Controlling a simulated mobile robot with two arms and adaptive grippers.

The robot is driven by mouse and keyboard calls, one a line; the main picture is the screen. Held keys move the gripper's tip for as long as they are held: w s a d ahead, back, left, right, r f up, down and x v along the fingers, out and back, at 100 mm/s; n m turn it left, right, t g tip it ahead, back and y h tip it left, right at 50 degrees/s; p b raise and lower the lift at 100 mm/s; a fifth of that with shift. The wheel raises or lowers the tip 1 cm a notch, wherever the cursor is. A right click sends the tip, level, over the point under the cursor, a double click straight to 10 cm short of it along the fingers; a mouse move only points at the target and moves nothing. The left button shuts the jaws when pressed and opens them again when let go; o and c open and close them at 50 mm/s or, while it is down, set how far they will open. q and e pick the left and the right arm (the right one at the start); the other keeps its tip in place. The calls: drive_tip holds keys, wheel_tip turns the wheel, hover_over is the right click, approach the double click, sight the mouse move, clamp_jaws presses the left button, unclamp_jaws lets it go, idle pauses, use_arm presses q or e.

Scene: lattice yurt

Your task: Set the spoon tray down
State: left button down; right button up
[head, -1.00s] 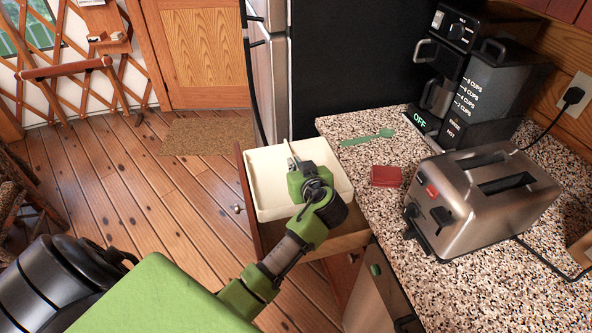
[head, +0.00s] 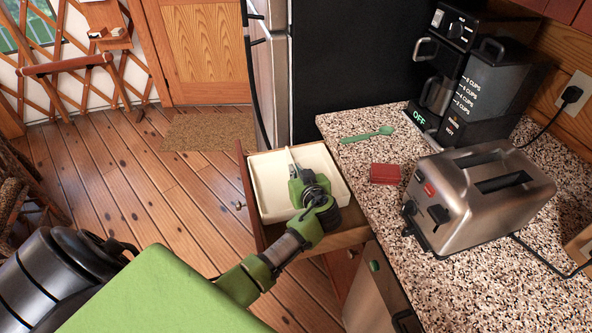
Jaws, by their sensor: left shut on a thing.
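The spoon tray (head: 268,182) is a cream tray with a thin upright divider. It sits within the open wooden drawer (head: 345,238) below the counter, looking about level. I cannot tell whether its underside touches the drawer floor. My left gripper (head: 296,176) points down into the tray from above and is shut on the tray, at its divider. My right gripper is not in view.
The speckled counter (head: 345,160) right of the drawer holds a small red box (head: 385,174), a steel toaster (head: 480,200) and a black coffee maker (head: 470,90). A dark fridge (head: 350,60) stands behind the drawer. The wooden floor at left is open.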

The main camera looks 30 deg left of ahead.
use_arm(q)
drive_tip(key=shift+f+b, duration=0.35)
drive_tip(key=shift+f, duration=0.05)
drive_tip(key=c, duration=2.2)
unclamp_jaws()
drive_tip(key=shift+c, duration=0.2)
drive_tip(key=shift+r, duration=0.15)
drive_tip(key=shift+r+p, duration=0.2)
drive_tip(key=shift+p, duration=0.15)
drive_tip(key=shift+r+p, duration=0.35)
drive_tip(key=shift+p, duration=0.1)
drive_tip(key=b+v, duration=0.1)
drive_tip(key=v, duration=0.2)
drive_tip(key=b+v, duration=0.1)
drive_tip(key=v, duration=0.3)
drive_tip(key=b+v, duration=0.1)
drive_tip(key=v, duration=0.2)
drive_tip(key=shift+s+d+f, duration=0.15)
drive_tip(key=shift+d, duration=0.15)
drive_tip(key=shift+s+d+r+b, duration=0.35)
drive_tip(key=shift+s+d+r, duration=0.05)
drive_tip(key=shift+s+d, duration=0.05)
